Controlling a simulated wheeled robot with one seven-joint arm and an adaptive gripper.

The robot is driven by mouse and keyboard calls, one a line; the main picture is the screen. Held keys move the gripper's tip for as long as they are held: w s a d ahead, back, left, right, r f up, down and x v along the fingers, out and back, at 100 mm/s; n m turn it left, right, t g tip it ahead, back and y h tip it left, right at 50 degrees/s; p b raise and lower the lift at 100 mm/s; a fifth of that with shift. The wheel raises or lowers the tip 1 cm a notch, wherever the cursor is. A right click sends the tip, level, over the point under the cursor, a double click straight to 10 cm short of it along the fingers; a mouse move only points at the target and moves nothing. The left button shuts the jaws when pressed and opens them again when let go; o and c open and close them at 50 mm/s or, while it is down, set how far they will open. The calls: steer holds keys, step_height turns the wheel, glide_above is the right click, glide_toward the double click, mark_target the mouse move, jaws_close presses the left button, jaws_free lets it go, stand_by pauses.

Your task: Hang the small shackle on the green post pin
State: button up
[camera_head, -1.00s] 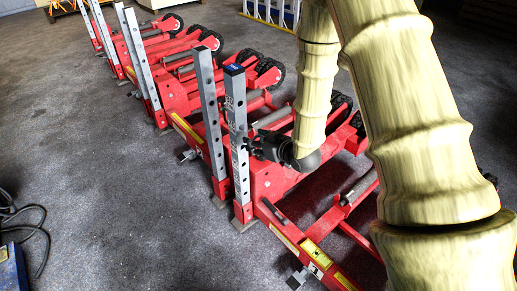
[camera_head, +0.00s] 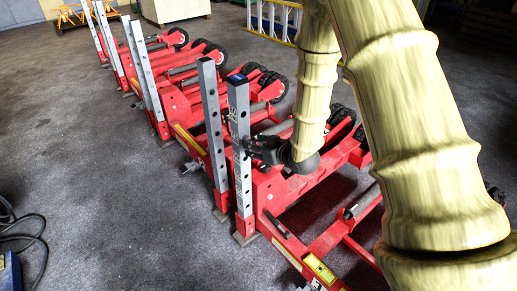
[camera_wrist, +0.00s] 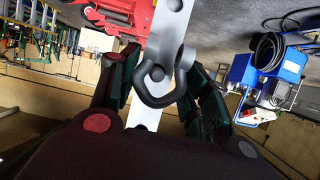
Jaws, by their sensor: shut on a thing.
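The small shackle (camera_wrist: 182,85) is a dark grey loop in the middle of the wrist view. My gripper (camera_wrist: 165,80) is shut on it, with a dark finger on each side. The shackle is too small to make out in the head view. Behind it stands a silver post (camera_wrist: 170,20) with holes; a dark round spot shows through the loop, and I cannot tell whether it is a hole or a pin. In the head view my gripper (camera_head: 250,147) is close beside the blue-topped post (camera_head: 239,110). I cannot make out a green pin.
Another silver post (camera_head: 210,110) stands just left of this one. Red trolley jacks (camera_head: 185,105) stand in a row behind. Dark cables (camera_head: 20,228) lie at the left on open grey floor (camera_head: 110,220). A blue machine (camera_wrist: 270,75) shows in the wrist view.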

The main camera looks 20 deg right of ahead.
mark_target(249, 140)
steer(key=shift+w+a+f+b, duration=0.15)
steer(key=shift+w+a, duration=0.15)
steer(key=shift+w, duration=0.5)
steer(key=shift+w+a+f+b, duration=0.1)
steer(key=shift+w+a, duration=0.2)
steer(key=shift+w, duration=0.5)
steer(key=shift+w+a+f+b, duration=0.15)
steer(key=shift+w+a, duration=0.15)
steer(key=shift+w, duration=0.5)
steer(key=o, duration=1.2)
